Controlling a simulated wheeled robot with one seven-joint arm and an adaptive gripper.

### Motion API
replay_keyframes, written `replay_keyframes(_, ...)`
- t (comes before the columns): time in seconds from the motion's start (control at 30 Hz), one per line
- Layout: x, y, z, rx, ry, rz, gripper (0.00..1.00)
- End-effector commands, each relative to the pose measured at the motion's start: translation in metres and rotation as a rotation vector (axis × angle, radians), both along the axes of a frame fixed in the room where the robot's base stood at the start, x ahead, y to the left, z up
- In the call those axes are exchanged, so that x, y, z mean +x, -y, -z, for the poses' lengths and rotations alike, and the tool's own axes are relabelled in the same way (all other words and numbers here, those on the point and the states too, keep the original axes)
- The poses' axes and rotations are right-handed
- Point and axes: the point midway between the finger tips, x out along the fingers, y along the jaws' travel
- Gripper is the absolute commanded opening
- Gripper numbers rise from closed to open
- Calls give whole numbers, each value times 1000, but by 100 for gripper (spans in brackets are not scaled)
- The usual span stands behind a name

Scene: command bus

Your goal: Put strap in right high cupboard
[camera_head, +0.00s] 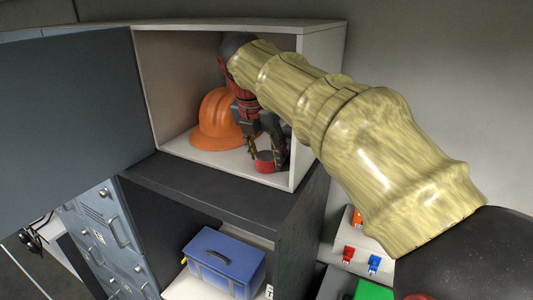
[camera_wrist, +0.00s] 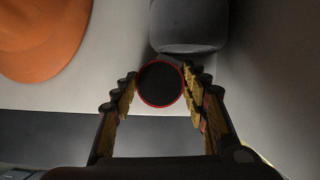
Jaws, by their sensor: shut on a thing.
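The strap (camera_head: 264,162) is a small round red roll with a dark centre. In the wrist view the strap (camera_wrist: 160,84) sits between the fingertips. My gripper (camera_head: 266,154) points down inside the high cupboard, shut on the strap; it also shows in the wrist view (camera_wrist: 159,80). The cupboard (camera_head: 235,170) has a pale interior and an open front. The strap is low over its floor, near the right wall; I cannot tell whether it touches. My arm hides part of the cupboard's right side.
An orange hard hat (camera_head: 213,122) stands left of my gripper, also in the wrist view (camera_wrist: 38,38). A dark grey object (camera_wrist: 188,25) is just beyond the strap. The blue-grey door (camera_head: 70,120) stands open at left. A blue case (camera_head: 224,262) sits in a lower compartment.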

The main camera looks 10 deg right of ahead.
Motion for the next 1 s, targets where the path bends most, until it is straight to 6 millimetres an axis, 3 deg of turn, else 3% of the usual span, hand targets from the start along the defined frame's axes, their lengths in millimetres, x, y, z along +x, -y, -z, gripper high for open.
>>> replay_keyframes(0.03,0,0,0,-1,0,0,16)
replay_keyframes(0.07,0,0,1,-1,0,0,45)
replay_keyframes(0.37,0,0,0,-1,0,0,62)
replay_keyframes(0.73,-1,-1,-3,-1,1,-1,63)
replay_keyframes(1.0,-13,-9,-40,0,2,-2,63)
